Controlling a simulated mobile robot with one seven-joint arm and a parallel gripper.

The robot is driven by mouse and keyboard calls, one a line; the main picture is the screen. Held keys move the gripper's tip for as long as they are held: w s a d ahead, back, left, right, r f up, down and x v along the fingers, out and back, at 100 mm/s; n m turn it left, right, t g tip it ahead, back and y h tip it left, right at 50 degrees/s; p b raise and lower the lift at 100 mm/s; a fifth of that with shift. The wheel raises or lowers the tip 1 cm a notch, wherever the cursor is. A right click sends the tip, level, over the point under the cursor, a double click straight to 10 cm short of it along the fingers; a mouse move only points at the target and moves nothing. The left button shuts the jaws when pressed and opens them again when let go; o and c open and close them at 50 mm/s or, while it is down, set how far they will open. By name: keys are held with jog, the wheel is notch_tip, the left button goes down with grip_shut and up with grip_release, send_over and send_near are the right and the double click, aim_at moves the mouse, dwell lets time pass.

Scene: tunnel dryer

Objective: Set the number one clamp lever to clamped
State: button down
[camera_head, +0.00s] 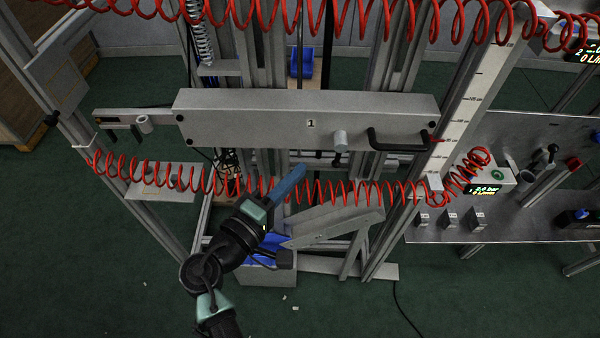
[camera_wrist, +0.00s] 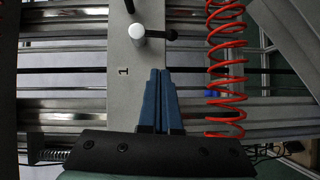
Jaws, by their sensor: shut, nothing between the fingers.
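The number one clamp lever (camera_head: 340,138) is on the grey beam (camera_head: 240,115) marked "1". It has a pale cylindrical hub and a short dark arm with a black knob (camera_head: 336,158), which points down in the head view. In the wrist view the beam appears turned upright. There the hub (camera_wrist: 137,31) is above the fingers and the knob (camera_wrist: 172,35) points right. My gripper (camera_head: 303,169), with blue fingers, is shut and empty. It is below the beam and left of the lever in the head view. In the wrist view the fingertips (camera_wrist: 160,71) are apart from the knob.
A red coiled hose (camera_head: 350,193) runs across just below the beam, close to my gripper. A black handle (camera_head: 398,139) is right of the lever. Upright rails stand behind the beam. A grey panel (camera_head: 500,180) with controls is at the right.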

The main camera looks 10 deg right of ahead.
jog(key=v, duration=0.7)
jog(key=shift+s+a, duration=0.15)
jog(key=shift+s, duration=0.3)
jog(key=shift+a, duration=0.1)
jog(key=w+r+m+t+y+p, duration=0.2)
jog(key=w+r, duration=0.1)
jog(key=r, duration=0.7)
jog(key=w+r+m+t+y+p, duration=0.2)
jog(key=w+r+y, duration=0.1)
jog(key=r, duration=0.7)
jog(key=w+r+m+t+y+p, duration=0.2)
jog(key=w+r, duration=0.2)
jog(key=r, duration=0.6)
jog(key=s+r+t+y+p, duration=0.2)
jog(key=s+r+t, duration=0.3)
jog(key=r, duration=1)
jog(key=s+a+r+m+t+y+p, duration=0.1)
jog(key=s+r+t+y, duration=0.3)
jog(key=s+r, duration=0.5)
notch_tip(320, 180, up, 7)
jog(key=shift+s+a+r+t+p, duration=0.2)
jog(key=shift+s+t+p, duration=0.15)
jog(key=shift+p, duration=0.45)
